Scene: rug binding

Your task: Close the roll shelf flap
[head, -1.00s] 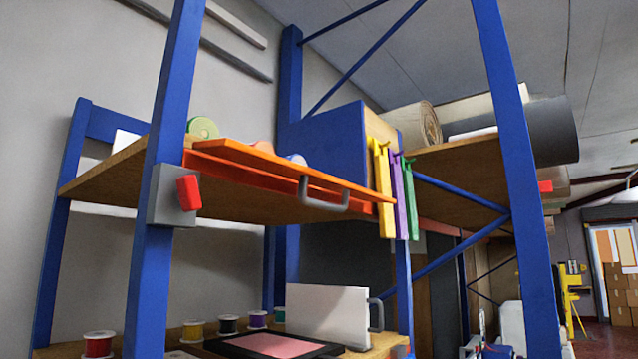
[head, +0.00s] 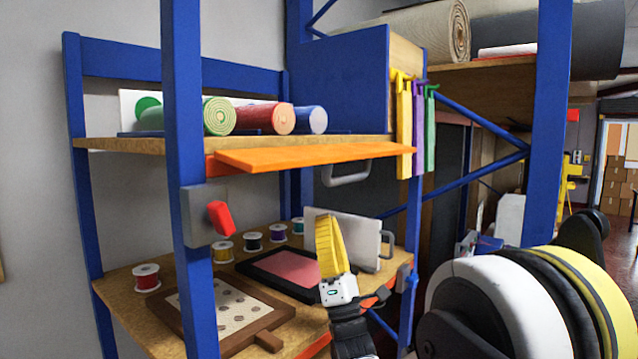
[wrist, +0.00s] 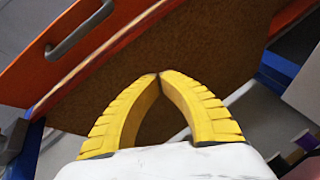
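The orange flap (head: 315,157) is at the front of the upper roll shelf (head: 110,145), folded out and lying roughly level rather than upright. Its grey handle (head: 348,176) hangs below it near the right end. In the wrist view the flap (wrist: 35,75) and its handle (wrist: 80,30) are at the upper left. My gripper (head: 326,222) is below the flap and apart from it, in front of the lower shelf, pointing up. In the wrist view my yellow fingers (wrist: 160,76) meet at their tips with nothing between them.
Several rolls (head: 262,118) lie behind the flap. Blue posts (head: 188,180) frame the rack; one carries a grey box with a red lever (head: 220,218). Coloured hangers (head: 404,125) hang by the flap's right end. Spools, framed pieces and a white panel (head: 352,240) stand on the lower shelf.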

